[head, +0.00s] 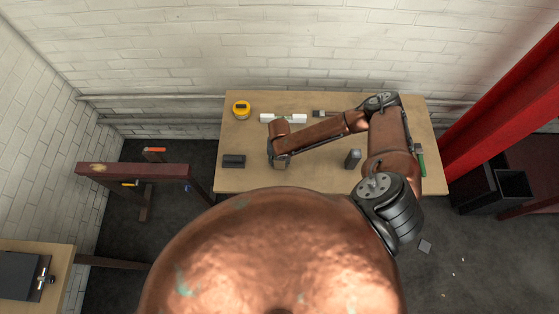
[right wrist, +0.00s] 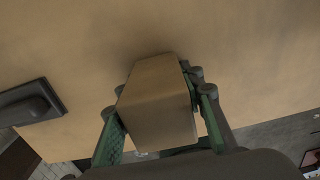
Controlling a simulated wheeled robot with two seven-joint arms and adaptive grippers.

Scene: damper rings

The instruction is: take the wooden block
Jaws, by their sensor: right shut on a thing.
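The wooden block (right wrist: 158,105) is a plain tan block. In the right wrist view it sits between the two green-padded fingers of my right gripper (right wrist: 160,140), which is shut on it. The tan table top lies behind the block, and I cannot tell whether the block touches it. In the head view my right gripper (head: 279,163) is over the left middle part of the table (head: 320,180), near its front edge. The block cannot be made out there, hidden by the gripper and wrist. My left gripper is not in view.
A dark block-like tool (head: 234,161) lies left of my gripper. A yellow round item (head: 241,109) and a white level (head: 284,118) lie at the back. A grey upright object (head: 353,158) stands to the right, and a green-handled tool (head: 421,160) lies near the right edge.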

